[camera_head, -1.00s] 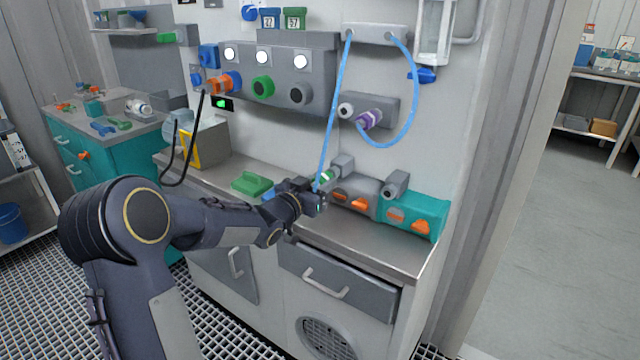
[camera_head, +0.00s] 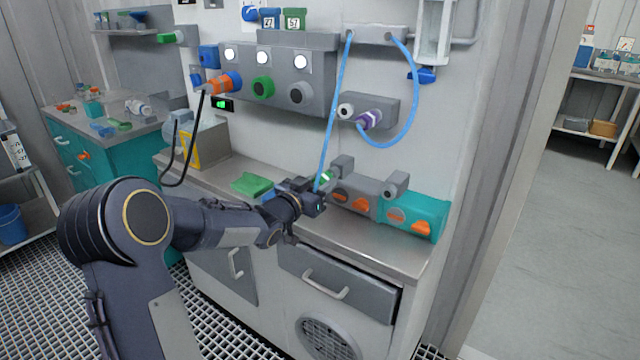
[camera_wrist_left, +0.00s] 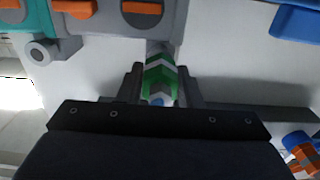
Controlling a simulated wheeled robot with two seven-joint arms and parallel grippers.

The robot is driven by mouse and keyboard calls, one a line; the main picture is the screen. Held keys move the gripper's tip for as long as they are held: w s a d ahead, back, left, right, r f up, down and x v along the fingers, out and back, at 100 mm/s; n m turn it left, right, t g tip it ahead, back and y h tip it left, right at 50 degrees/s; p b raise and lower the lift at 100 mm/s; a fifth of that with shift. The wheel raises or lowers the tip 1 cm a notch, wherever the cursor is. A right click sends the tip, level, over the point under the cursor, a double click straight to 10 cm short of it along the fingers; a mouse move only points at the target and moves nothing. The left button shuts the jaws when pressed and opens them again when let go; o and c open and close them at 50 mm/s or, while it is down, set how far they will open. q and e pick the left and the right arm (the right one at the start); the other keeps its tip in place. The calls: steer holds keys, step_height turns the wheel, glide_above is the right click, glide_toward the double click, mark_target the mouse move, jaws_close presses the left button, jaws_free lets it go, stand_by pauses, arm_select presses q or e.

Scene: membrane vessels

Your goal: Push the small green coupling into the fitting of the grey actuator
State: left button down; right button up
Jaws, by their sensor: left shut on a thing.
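The small green coupling (camera_head: 327,175) has white bands and is held at the end of my left arm, with the blue hose rising beside it. In the left wrist view the coupling (camera_wrist_left: 158,76) sits between the two dark fingers of my left gripper (camera_wrist_left: 159,90), which is shut on it. The grey actuator (camera_head: 362,191) with orange handles stands on the bench just right of the gripper. Its grey fitting (camera_wrist_left: 160,51) is in line with the coupling's far end, touching or very close; I cannot tell how deep it sits. My right gripper is not in view.
A teal actuator (camera_head: 429,214) stands right of the grey one. A green block (camera_head: 252,185) lies on the bench left of my gripper. The blue hose (camera_head: 334,112) loops up to the wall. The bench front (camera_head: 370,252) is clear.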

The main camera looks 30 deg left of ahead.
arm_select(q)
steer(key=shift+w, duration=0.6)
steer(key=c, duration=0.9)
jaws_free()
steer(key=shift+s, duration=0.15)
steer(key=s, duration=0.7)
steer(key=shift+s+a, duration=0.25)
steer(key=shift+s, duration=0.05)
